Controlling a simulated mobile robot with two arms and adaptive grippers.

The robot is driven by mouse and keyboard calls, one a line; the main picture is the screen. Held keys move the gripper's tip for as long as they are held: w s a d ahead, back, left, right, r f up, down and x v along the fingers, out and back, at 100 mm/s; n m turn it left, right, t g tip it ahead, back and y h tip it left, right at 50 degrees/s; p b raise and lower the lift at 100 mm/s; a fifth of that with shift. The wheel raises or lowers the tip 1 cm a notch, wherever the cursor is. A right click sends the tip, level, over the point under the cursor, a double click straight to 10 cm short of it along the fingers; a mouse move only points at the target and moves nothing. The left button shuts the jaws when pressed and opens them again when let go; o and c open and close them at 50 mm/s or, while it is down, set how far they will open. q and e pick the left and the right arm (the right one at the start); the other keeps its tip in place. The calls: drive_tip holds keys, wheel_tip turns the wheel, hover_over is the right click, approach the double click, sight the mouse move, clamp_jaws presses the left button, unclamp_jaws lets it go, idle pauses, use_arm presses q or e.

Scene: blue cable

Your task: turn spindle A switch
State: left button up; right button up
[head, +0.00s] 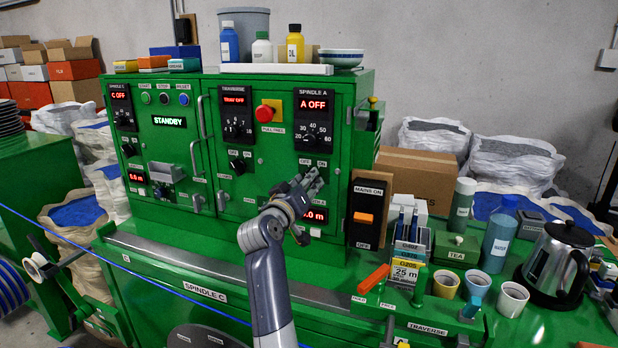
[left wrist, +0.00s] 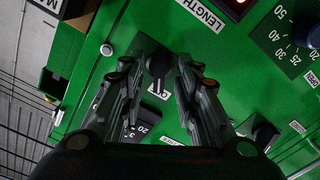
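The spindle A switch is a small black knob (left wrist: 158,66) on the green panel, seen in the left wrist view. In the head view it is hidden behind my left gripper (head: 312,180), below the spindle A dial (head: 312,137). The spindle A display (head: 314,104) reads "A OFF" in red. In the left wrist view my left gripper (left wrist: 155,72) is open, with one finger on each side of the knob. Gaps show beside the knob; I cannot tell whether a finger touches it. My right gripper is in neither view.
The traverse switch (head: 239,164) sits to the left on the cabinet. The mains switch box (head: 365,212) stands close to the right of my gripper. Cups, bottles and a kettle (head: 556,265) crowd the bench at right. A blue cable (head: 150,276) runs along the front.

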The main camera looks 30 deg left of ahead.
use_arm(q)
drive_tip(key=shift+x, duration=0.8)
drive_tip(key=shift+s+r, duration=0.1)
drive_tip(key=shift+s, duration=0.05)
clamp_jaws()
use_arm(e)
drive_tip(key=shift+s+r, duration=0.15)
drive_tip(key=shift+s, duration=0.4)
